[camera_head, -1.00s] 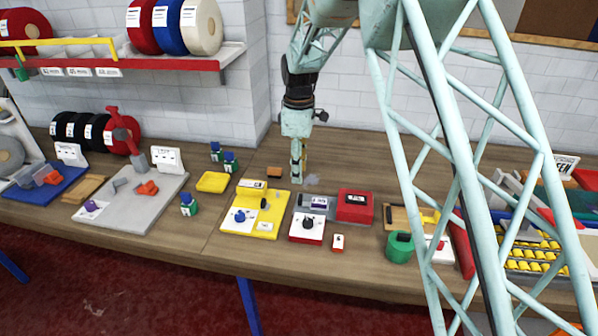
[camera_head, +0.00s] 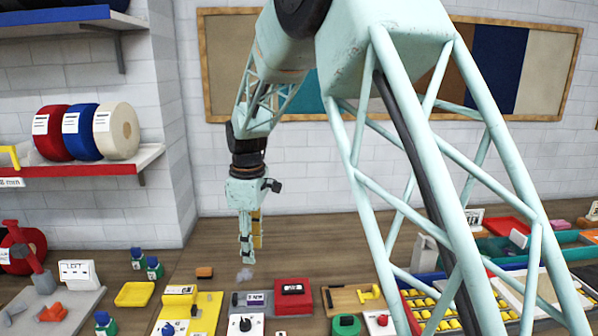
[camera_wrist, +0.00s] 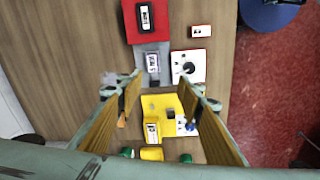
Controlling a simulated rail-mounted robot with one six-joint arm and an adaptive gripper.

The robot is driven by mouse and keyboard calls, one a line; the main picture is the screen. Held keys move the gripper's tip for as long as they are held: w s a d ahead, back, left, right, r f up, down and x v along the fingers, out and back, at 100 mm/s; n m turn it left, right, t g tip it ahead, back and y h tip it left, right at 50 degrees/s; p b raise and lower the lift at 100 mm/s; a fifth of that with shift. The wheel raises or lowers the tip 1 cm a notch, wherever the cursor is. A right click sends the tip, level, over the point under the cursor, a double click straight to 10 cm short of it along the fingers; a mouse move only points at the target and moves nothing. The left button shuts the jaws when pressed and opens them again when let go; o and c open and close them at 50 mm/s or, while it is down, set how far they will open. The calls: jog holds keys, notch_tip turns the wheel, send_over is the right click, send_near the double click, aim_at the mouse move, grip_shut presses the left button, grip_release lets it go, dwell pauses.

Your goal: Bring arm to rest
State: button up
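My gripper (camera_head: 247,258) hangs pointing down above the workbench, behind the row of small devices, and nothing shows in its grasp. In the wrist view its two fingers, with yellow-brown pads, stand well apart with an empty gap (camera_wrist: 162,84) between them. Through that gap and ahead of it I see the yellow device (camera_wrist: 155,103) and the grey-and-red device (camera_wrist: 147,27). Beside them is a white panel with a black knob (camera_wrist: 188,67). The gripper's exact height above the bench is hard to tell.
The yellow device (camera_head: 206,308), red box (camera_head: 292,291) and yellow tray (camera_head: 134,294) stand on the bench. Small green-and-blue bottles (camera_head: 154,268) stand at left. A shelf (camera_head: 82,168) with tape rolls is at left; trays (camera_head: 500,246) fill the right. Bench behind the gripper is clear.

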jog(key=s+d+r+m+t+b, duration=0.1)
jog(key=s+d+r+m, duration=0.3)
jog(key=s+d+r, duration=0.6)
jog(key=s+d+r+m+t+b, duration=0.1)
jog(key=s+d+r+m, duration=0.3)
jog(key=s+d+r, duration=0.5)
jog(key=s+d+f+m, duration=0.1)
jog(key=s+d, duration=0.4)
jog(key=s, duration=0.5)
jog(key=s+d+f+m+t+b, duration=0.1)
jog(key=s+d+m, duration=0.3)
jog(key=s, duration=0.6)
jog(key=s+d+f+m+b, duration=0.1)
jog(key=s+d+f+m, duration=0.1)
jog(key=s+d, duration=0.4)
jog(key=s+m, duration=0.1)
jog(key=s, duration=0.2)
jog(key=shift+s+d, duration=0.3)
jog(key=shift+s, duration=0.1)
